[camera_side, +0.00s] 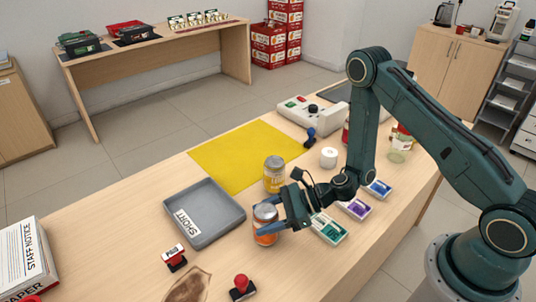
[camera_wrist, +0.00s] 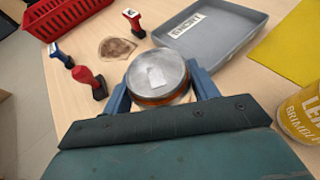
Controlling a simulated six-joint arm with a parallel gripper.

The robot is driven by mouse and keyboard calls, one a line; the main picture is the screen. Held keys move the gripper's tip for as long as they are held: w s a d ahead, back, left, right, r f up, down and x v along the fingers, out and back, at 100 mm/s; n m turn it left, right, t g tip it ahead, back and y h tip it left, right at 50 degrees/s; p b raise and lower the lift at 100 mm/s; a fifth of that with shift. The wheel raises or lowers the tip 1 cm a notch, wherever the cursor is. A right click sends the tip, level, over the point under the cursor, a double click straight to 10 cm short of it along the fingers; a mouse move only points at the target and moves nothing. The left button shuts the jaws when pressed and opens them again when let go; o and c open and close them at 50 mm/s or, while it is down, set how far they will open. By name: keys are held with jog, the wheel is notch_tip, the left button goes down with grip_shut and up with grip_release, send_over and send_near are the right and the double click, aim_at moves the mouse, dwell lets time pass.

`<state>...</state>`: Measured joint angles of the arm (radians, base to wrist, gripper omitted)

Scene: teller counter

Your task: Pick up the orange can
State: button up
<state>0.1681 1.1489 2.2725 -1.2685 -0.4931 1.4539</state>
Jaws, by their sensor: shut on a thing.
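The orange can (camera_side: 264,225) stands upright on the wooden counter, just right of the grey tray's near corner in the side view. In the wrist view its silver lid (camera_wrist: 158,74) faces me, with a strip of orange side below it. My gripper (camera_side: 268,220) is shut on the orange can, with one blue finger on each side of it. The fingers also show in the wrist view (camera_wrist: 160,92). Part of the can is hidden by the near finger. I cannot tell whether its base is touching the counter.
A yellow can (camera_side: 274,174) stands close behind. The grey tray (camera_side: 205,241) marked "SHORT" lies to the left. A yellow sheet (camera_side: 240,155) lies behind. Red stamps (camera_side: 174,257) (camera_side: 242,288) stand in front. Ink pads (camera_side: 328,229) lie right of my gripper.

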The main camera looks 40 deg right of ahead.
jog(key=shift+r, duration=0.25)
notch_tip(320, 180, up, 20)
jog(key=shift+f, duration=0.2)
dwell(0.9)
dwell(0.5)
